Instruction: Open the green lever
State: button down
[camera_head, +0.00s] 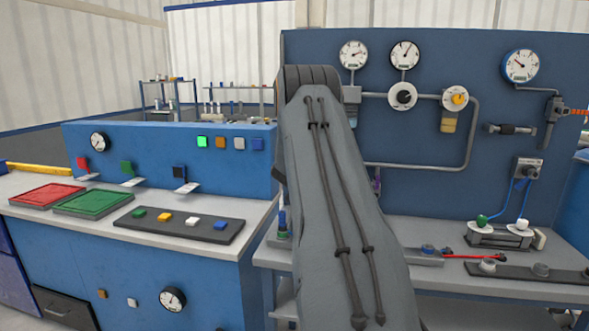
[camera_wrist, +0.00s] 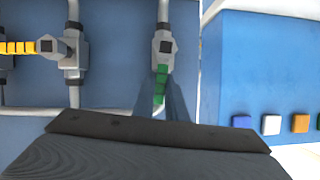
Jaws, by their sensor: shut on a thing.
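The green lever (camera_wrist: 161,85) shows in the wrist view, running down in the picture from a grey valve (camera_wrist: 164,46) on a vertical pipe. My gripper (camera_wrist: 163,101) is shut on the green lever near its lower end; the dark fingers partly hide that end. In the head view my arm stands in front of the blue panel, and neither the green lever nor my gripper can be seen.
A yellow lever (camera_wrist: 18,47) sticks out sideways from another valve (camera_wrist: 72,52) in the wrist view. A blue box (camera_wrist: 262,65) with coloured buttons is at right. In the head view an orange lever (camera_head: 577,112) and gauges (camera_head: 520,66) are on the panel (camera_head: 440,70).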

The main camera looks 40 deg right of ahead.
jog(key=shift+w+r+n+g+p, duration=0.2)
jog(key=shift+n+g+p, duration=0.15)
jog(key=shift+p, duration=0.6)
jog(key=shift+w+a, duration=0.1)
jog(key=c, duration=1.8)
grip_release()
jog(key=shift+a+f, duration=0.1)
jog(key=shift+a, duration=0.1)
jog(key=b+v, duration=0.1)
jog(key=v, duration=0.6)
jog(key=shift+a, duration=0.3)
jog(key=shift+a, duration=0.1)
